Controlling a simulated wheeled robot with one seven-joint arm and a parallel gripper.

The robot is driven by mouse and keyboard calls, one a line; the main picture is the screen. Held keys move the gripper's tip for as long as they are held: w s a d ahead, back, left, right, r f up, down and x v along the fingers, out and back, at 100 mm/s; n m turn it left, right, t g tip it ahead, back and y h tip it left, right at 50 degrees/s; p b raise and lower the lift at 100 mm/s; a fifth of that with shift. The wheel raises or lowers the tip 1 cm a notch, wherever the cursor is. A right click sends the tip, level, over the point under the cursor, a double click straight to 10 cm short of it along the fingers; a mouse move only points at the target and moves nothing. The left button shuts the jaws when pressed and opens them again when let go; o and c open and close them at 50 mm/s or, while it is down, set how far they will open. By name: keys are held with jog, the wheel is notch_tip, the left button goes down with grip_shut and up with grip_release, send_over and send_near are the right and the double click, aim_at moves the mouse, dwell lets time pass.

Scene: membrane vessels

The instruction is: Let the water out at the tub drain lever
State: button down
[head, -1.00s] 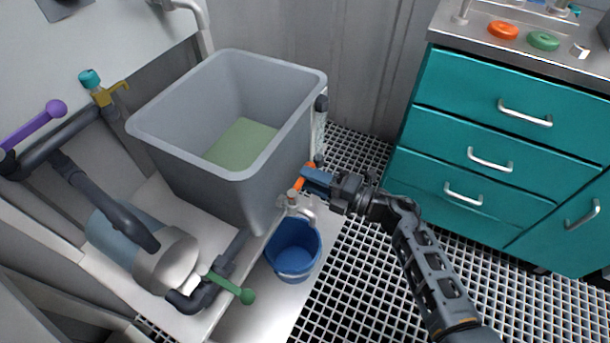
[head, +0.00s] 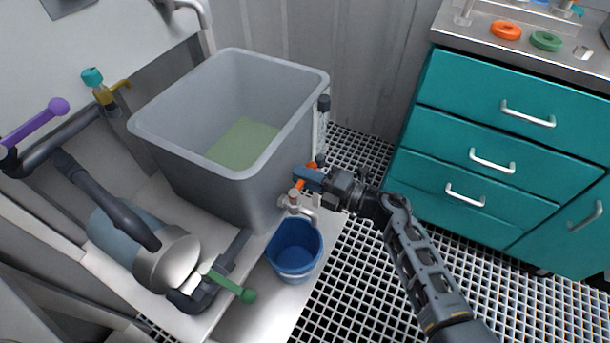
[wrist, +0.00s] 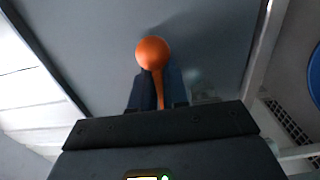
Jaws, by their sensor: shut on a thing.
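The grey tub (head: 180,138) stands on the bench with a shallow layer of greenish liquid (head: 242,143) in its bottom. The orange drain lever (head: 301,186) is at the tub's lower right side, above a small tap spout (head: 304,211). My gripper (head: 308,179) is at the lever from the right. In the wrist view my gripper (wrist: 158,92) is shut on the orange lever, whose round knob (wrist: 153,53) sticks out past the fingertips. Part of the lever is hidden by the fingers in the head view. I cannot see any flow from the spout.
A blue bucket (head: 294,247) stands below the spout. A green lever (head: 246,295) and a purple lever (head: 58,106) sit on pipes at the left. A teal drawer cabinet (head: 470,125) is at the right, with open grating floor (head: 345,270) between.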

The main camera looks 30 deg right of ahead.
dwell(0.4)
jog(key=shift+s+d+m+t+h+p, duration=0.1)
jog(key=shift+s+m+t+h+p, duration=0.3)
jog(key=shift+h, duration=0.3)
jog(key=shift+s+d+m+t+h, duration=0.15)
jog(key=shift+m+t+h, duration=0.2)
jog(key=shift+m+h, duration=0.3)
jog(key=shift+s+d+m+t+h, duration=0.1)
jog(key=shift+m+t+h, duration=0.3)
jog(key=shift+h, duration=0.35)
jog(key=c, duration=1.2)
grip_release()
jog(key=v, duration=0.7)
jog(key=shift+s+d, duration=0.15)
jog(key=shift+s, duration=0.2)
